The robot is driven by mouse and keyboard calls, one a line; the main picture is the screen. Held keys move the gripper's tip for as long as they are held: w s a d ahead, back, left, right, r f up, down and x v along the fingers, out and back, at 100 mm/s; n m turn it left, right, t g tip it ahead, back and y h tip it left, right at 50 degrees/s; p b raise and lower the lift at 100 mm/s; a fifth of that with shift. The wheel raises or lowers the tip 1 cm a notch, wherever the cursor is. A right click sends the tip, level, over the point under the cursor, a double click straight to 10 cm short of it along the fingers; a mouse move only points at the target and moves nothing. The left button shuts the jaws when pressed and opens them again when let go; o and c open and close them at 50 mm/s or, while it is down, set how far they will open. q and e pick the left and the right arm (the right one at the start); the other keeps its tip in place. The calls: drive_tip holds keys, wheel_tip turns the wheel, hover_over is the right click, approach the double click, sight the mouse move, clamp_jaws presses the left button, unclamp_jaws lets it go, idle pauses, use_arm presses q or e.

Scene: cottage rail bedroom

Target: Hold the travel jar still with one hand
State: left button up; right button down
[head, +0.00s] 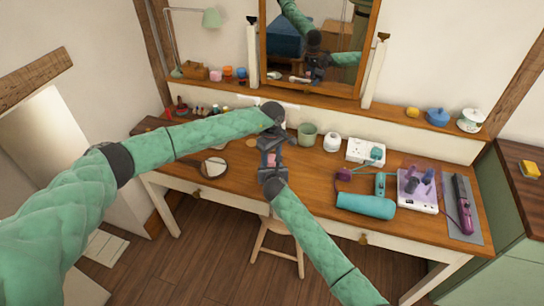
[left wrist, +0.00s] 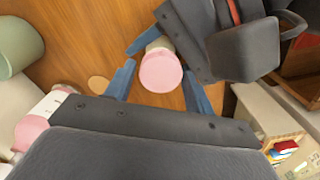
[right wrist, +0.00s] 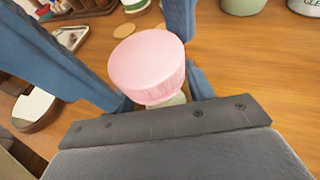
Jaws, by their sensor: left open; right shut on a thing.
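The travel jar, a small white jar with a pink lid (left wrist: 160,72), is between my two grippers; its lid also shows in the right wrist view (right wrist: 150,62). My right gripper (head: 271,170) is shut on the pale body of the jar (right wrist: 167,100), just below the lid. My left gripper (head: 271,148) is open, with one blue finger on each side of the lid and gaps showing in the left wrist view. In the head view the grippers hide most of the jar. Whether its base touches the desk cannot be told.
A second pink-lidded white jar (left wrist: 34,132) and a green cup (head: 307,133) stand close by. A round mirror (head: 213,168) lies left on the wooden desk. A teal dryer (head: 365,206) and a white power box (head: 366,151) are right. A stool (head: 278,245) stands in front.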

use_arm(q)
wheel_tip(320, 180, up, 4)
drive_tip(key=shift+r, duration=0.15)
drive_tip(key=shift+c, duration=0.4)
wheel_tip(320, 180, up, 3)
drive_tip(key=m, duration=0.3)
drive_tip(key=shift+d+r, duration=0.1)
drive_tip(key=shift+d, duration=0.05)
drive_tip(key=shift+f, duration=0.25)
wheel_tip(320, 180, down, 7)
drive_tip(key=shift+f, duration=0.2)
drive_tip(key=c, duration=1)
drive_tip(key=shift+n, duration=1.5)
drive_tip(key=shift+r, duration=0.1)
